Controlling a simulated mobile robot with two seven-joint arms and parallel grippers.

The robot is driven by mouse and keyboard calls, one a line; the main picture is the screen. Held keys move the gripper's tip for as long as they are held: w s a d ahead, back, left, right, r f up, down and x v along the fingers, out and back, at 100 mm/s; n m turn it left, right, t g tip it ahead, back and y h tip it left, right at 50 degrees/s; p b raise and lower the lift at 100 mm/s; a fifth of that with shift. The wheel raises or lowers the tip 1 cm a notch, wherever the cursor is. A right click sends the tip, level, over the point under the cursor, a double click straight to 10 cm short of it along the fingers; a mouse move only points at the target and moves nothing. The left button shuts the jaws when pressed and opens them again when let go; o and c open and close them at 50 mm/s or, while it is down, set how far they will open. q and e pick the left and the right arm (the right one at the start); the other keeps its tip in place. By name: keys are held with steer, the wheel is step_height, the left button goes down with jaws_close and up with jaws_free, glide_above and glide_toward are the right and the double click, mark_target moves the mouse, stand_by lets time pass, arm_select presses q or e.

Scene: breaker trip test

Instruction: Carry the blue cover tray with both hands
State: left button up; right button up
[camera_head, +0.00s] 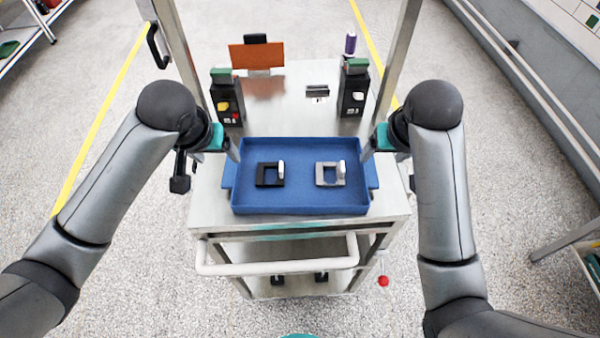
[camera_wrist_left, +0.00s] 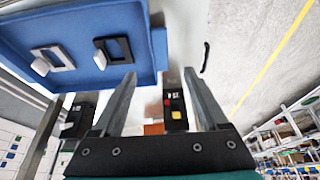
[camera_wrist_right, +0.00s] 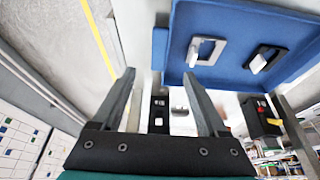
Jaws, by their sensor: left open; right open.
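The blue cover tray (camera_head: 300,203) lies on the near part of a metal cart top, with a handle tab on its left and right sides. A black square frame (camera_head: 270,176) and a grey square frame (camera_head: 330,175), each with a white lever, lie in it. My left gripper (camera_head: 233,152) is open at the tray's left side; in the left wrist view the tray (camera_wrist_left: 90,15) is at the upper left. My right gripper (camera_head: 370,150) is open at the tray's right side; in the right wrist view the tray (camera_wrist_right: 230,20) is at the upper right. Neither gripper holds a tab.
On the cart (camera_head: 300,100) behind the tray stand a black device with a yellow knob (camera_head: 226,98), another black device (camera_head: 353,88) and an orange panel (camera_head: 257,56). A white push handle (camera_head: 278,268) crosses the cart's near side. Metal posts rise at both sides.

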mark_target(231, 168)
arm_select(q)
steer(key=x, duration=1)
steer(key=shift+w, duration=0.15)
arm_select(e)
steer(key=x, duration=1)
steer(key=shift+w, duration=0.15)
arm_select(q)
jaws_close()
arm_select(e)
jaws_close()
arm_select(q)
steer(key=shift+r, duration=0.1)
